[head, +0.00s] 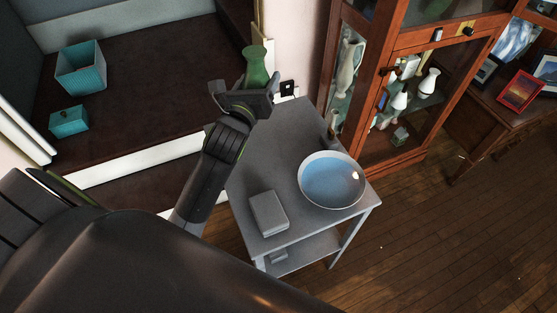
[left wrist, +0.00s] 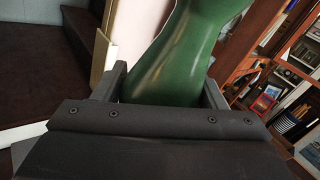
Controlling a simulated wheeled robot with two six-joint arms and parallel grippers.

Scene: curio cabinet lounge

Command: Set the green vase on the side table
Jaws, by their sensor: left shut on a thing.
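The green vase (head: 256,66) is held in my left gripper (head: 245,95), over the far end of the grey side table (head: 270,150). In the left wrist view the green vase (left wrist: 175,60) stands between the two fingers of my left gripper (left wrist: 165,88), which are shut on it. The vase's lower part is hidden behind the gripper in the head view. I cannot tell how high its base is above the table top. My right gripper is in neither view.
A blue bowl (head: 332,182), a small grey box (head: 268,213) and a small dark bottle (head: 331,128) stand on the side table. A wooden glass-door cabinet (head: 394,160) is close on its right. Teal boxes (head: 81,72) lie on the dark surface at left. The table's middle is bare.

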